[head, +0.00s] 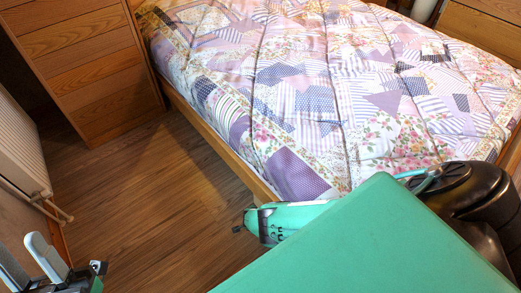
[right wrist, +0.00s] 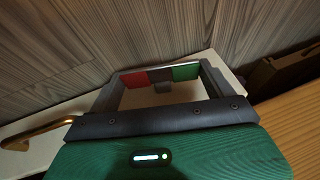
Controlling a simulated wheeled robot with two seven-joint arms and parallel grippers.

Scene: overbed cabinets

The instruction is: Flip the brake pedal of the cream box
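In the right wrist view, a pedal-like bar (right wrist: 160,76) with a red left part, a dark middle and a green right part stands at a pale cream surface (right wrist: 160,95), which looks like the cream box. My right gripper (right wrist: 161,80) is open, with one dark finger at each end of the bar. I cannot tell whether they touch it. A brass-coloured bent handle (right wrist: 40,132) shows at the left. In the head view, my green right arm covers the lower right, and I cannot make out the pedal. My left gripper (head: 30,265) is open and empty at the lower left.
A bed with a patchwork quilt (head: 330,90) and wooden side rail (head: 215,137) fills the upper right. Wooden drawers (head: 85,60) stand at the upper left. A white ribbed panel (head: 18,140) with rods is at the left edge. The wood floor (head: 150,195) between is clear.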

